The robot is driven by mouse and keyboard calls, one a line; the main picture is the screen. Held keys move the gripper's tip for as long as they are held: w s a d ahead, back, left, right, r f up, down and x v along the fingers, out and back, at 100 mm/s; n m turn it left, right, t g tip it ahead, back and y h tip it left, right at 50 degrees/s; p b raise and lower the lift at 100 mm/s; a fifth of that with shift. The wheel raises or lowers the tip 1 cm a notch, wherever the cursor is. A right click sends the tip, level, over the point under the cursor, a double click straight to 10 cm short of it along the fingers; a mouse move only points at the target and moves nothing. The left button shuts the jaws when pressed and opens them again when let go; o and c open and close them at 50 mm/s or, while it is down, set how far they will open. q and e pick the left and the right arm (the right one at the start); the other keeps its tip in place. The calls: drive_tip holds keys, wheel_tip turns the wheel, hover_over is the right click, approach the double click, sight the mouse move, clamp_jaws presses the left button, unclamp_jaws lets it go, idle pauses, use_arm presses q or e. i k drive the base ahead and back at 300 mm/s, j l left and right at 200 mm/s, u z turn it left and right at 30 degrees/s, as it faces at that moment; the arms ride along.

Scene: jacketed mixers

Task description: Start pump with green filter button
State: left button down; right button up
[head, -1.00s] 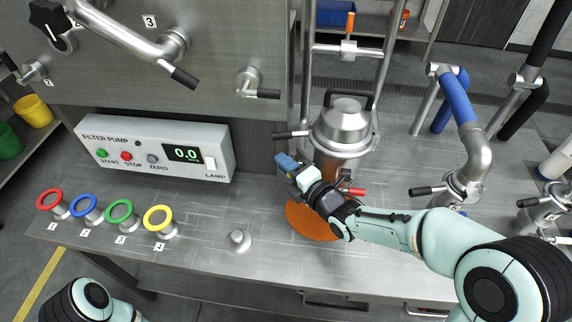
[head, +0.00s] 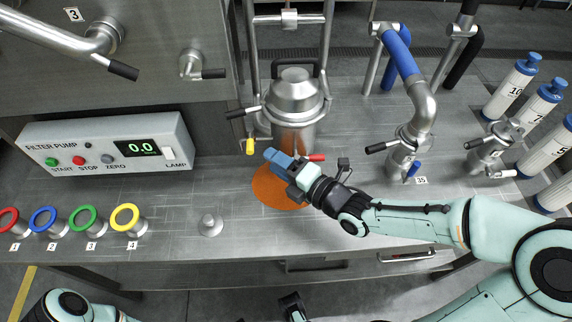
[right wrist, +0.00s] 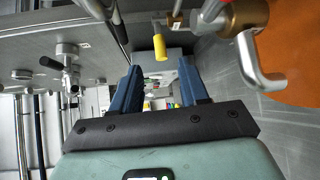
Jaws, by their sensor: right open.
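The filter pump box (head: 105,145) is a pale panel with a lit display (head: 138,148) reading 0.0. Its green START button (head: 50,161) is at the lower left, beside the red STOP button (head: 78,160) and the grey ZERO button (head: 106,158). My right gripper (head: 278,158) has blue fingers and is open and empty, in front of the steel filter vessel (head: 295,97), well right of the box. In the right wrist view the fingers (right wrist: 158,85) are spread, with a yellow handle (right wrist: 160,46) beyond them. My left gripper does not clearly show.
Red, blue, green and yellow rings (head: 125,217) stand along the bench's left front. A small steel knob (head: 210,224) stands right of them. An orange disc (head: 272,190) lies below the vessel. A blue-handled pipe (head: 400,50) and labelled cylinders (head: 510,90) are at right.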

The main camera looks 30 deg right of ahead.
sight(51, 162)
drive_tip(key=k+l, duration=0.3)
drive_tip(key=k, duration=0.15)
drive_tip(key=k+l, duration=0.25)
drive_tip(key=k, duration=0.25)
